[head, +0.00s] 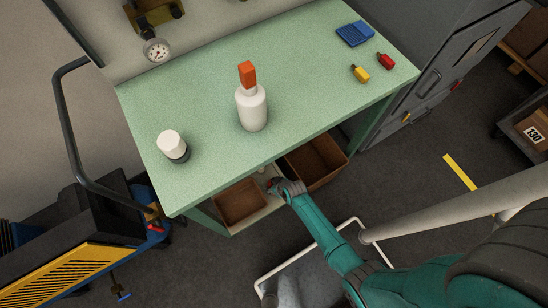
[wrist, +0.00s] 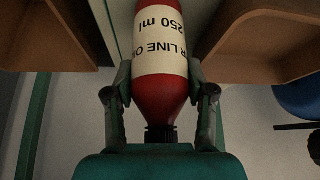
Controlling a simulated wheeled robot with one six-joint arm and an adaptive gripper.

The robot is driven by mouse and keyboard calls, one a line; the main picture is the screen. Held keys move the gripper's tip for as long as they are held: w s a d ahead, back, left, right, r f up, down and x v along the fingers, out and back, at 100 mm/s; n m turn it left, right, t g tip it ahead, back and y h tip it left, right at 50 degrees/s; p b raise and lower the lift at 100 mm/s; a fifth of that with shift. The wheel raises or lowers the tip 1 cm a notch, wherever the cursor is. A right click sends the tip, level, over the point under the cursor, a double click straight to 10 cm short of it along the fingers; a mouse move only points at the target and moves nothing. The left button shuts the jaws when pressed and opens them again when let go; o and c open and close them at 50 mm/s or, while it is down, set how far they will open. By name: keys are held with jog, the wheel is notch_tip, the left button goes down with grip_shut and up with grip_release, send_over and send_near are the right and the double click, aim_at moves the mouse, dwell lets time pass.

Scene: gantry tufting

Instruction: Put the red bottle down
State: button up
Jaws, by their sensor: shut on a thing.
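The red bottle (wrist: 158,98) has a cream label with black print reading "250 ml" and a black cap. It fills the middle of the wrist view, cap end toward my gripper's palm. My gripper (wrist: 160,82) is shut on it, one finger on each side. In the head view my gripper (head: 275,187) reaches in below the front edge of the green bench top (head: 205,100), beside the lower shelf. There the bottle is mostly hidden by the gripper and bench. I cannot tell whether its base touches the shelf.
On the lower shelf, a brown bin (head: 240,203) stands left of my gripper and another brown bin (head: 318,160) right, with a narrow gap between. On the bench top stand a white bottle with orange cap (head: 252,107), a white-lidded jar (head: 173,146) and small coloured items.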

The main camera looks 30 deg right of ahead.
jog(key=o, duration=1.4)
jog(key=shift+f, duration=0.15)
jog(key=v, duration=1.2)
